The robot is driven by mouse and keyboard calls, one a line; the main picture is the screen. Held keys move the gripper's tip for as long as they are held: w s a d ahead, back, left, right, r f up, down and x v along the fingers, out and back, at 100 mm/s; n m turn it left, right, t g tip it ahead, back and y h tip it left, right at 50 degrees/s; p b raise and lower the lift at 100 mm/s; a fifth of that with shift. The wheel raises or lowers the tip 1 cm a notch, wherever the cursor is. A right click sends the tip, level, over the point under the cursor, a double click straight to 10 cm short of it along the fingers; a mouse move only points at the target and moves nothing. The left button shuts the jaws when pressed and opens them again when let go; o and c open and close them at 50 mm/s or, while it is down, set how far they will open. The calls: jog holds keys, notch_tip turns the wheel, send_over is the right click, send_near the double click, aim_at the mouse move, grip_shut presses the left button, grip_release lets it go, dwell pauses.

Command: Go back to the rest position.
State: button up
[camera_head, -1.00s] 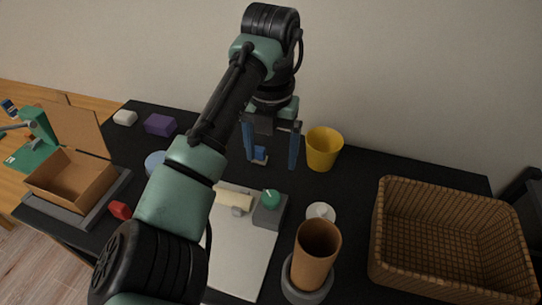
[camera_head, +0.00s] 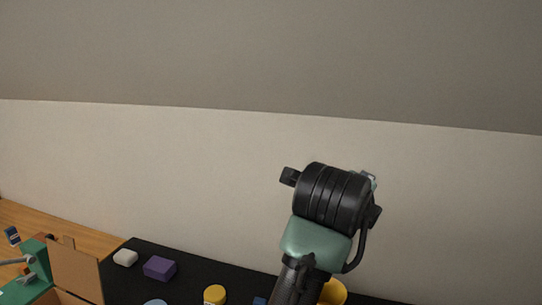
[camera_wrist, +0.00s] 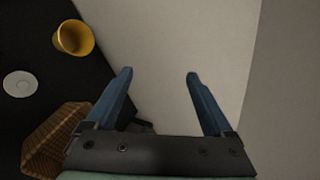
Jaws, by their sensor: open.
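In the wrist view my gripper (camera_wrist: 160,75) shows two blue fingers held wide apart with nothing between them. Pale wall lies beyond the fingertips. In the head view my arm rises in front of the wall at the right of centre; its fingers are hidden there. The black table (camera_head: 210,277) shows only along the bottom of the head view.
A yellow cup (camera_wrist: 73,37), a white round thing (camera_wrist: 19,84) and a wicker basket (camera_wrist: 52,140) show in the wrist view. The head view shows a purple block (camera_head: 159,268), a white block (camera_head: 125,257), a yellow-topped jar (camera_head: 214,295) and an open cardboard box (camera_head: 76,268).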

jog(key=s+a+r+n+t+p, duration=0.1)
jog(key=s+r+n+t, duration=0.1)
jog(key=r+n+t, duration=0.3)
jog(key=s+a+r+n+t+h+p, duration=0.1)
jog(key=s+r+n, duration=0.15)
jog(key=r, duration=0.55)
jog(key=s+a+r+n+t+p, duration=0.1)
jog(key=a+r+n+t, duration=0.1)
jog(key=r+n, duration=0.3)
jog(key=s+a+r+n+t+y+p, duration=0.1)
jog(key=s+a+r+n+t+y, duration=0.5)
jog(key=s+r+n, duration=0.8)
jog(key=s+a+t, duration=0.1)
jog(key=a+t, duration=0.2)
jog(key=a, duration=0.1)
jog(key=shift+s+a+r+y+p, duration=0.2)
jog(key=shift+s+a+y+p, duration=0.1)
jog(key=shift+s+a+p, duration=0.1)
